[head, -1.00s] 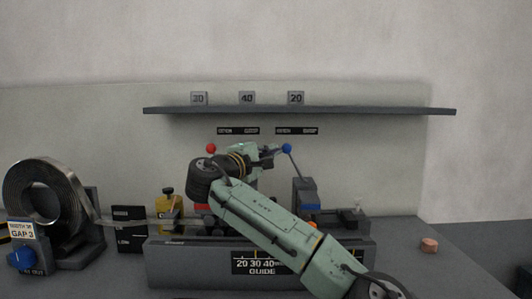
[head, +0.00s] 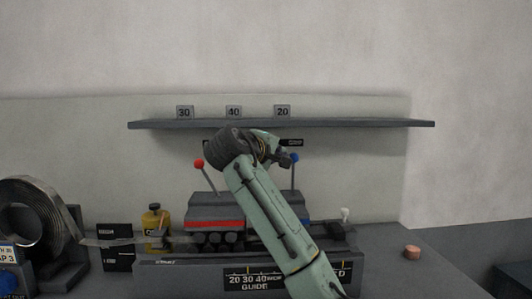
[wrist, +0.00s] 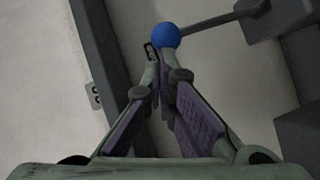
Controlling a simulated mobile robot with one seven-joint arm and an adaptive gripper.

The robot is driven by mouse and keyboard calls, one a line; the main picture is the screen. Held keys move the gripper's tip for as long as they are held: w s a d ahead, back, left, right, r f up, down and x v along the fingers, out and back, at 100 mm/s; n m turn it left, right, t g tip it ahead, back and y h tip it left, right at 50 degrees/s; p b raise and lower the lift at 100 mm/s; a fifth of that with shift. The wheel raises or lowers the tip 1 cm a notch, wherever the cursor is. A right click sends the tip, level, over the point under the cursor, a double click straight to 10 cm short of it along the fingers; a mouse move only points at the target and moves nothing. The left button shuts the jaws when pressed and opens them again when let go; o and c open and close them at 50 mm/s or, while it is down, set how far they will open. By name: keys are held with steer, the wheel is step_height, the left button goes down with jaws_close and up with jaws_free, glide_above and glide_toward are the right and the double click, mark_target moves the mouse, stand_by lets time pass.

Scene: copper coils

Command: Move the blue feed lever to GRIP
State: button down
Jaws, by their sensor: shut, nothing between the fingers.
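The blue feed lever has a blue ball knob (head: 295,157) on a thin dark rod. In the head view it stands nearly upright, leaning slightly right, with its knob just below the GRIP plate (head: 294,142). The plate to its left is hidden by my arm. My gripper (head: 287,159) is just left of the knob. In the wrist view the closed fingertips (wrist: 159,58) point at the blue knob (wrist: 166,36), which lies just beyond them. The fingers hold nothing. I cannot tell whether they touch the knob.
A red-knobbed lever (head: 197,163) leans left on the red-banded housing (head: 215,212). A grey shelf (head: 330,124) with numbered blocks runs above. A metal coil (head: 35,215) stands at the left. A small copper-coloured piece (head: 412,252) lies on the otherwise clear right bench.

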steer(key=d+p, duration=0.1)
steer(key=d, duration=0.5)
steer(key=shift+d+r+m+y, duration=0.15)
steer(key=shift+d+m+y, duration=0.15)
steer(key=shift+m, duration=0.1)
steer(key=shift+r, duration=0.1)
stand_by(0.3)
